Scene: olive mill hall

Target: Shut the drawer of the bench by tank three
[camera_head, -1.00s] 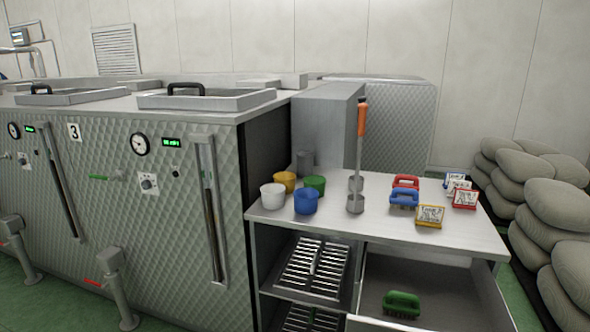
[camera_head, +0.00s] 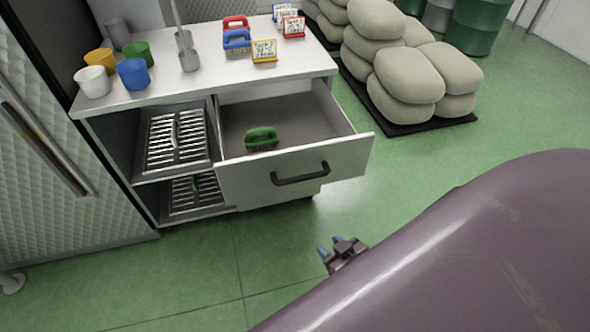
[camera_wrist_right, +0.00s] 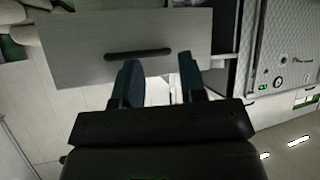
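The bench (camera_head: 110,99) stands beside the quilted metal tank in the head view. Its drawer (camera_head: 345,160) is pulled out, with a dark bar handle (camera_head: 300,179) on its front. A green-handled brush (camera_head: 261,138) lies inside the drawer. My right gripper (camera_head: 330,247) is open and empty, low in front of the drawer and apart from it. In the right wrist view the drawer front (camera_wrist_right: 90,50) and handle (camera_wrist_right: 138,53) show beyond the two spread fingers of the right gripper (camera_wrist_right: 160,78). My left gripper is not in view.
Open shelves with slotted racks (camera_head: 178,140) are left of the drawer. Stacked sacks (camera_head: 405,75) lie on a dark mat at the right. The green floor before the drawer is clear.

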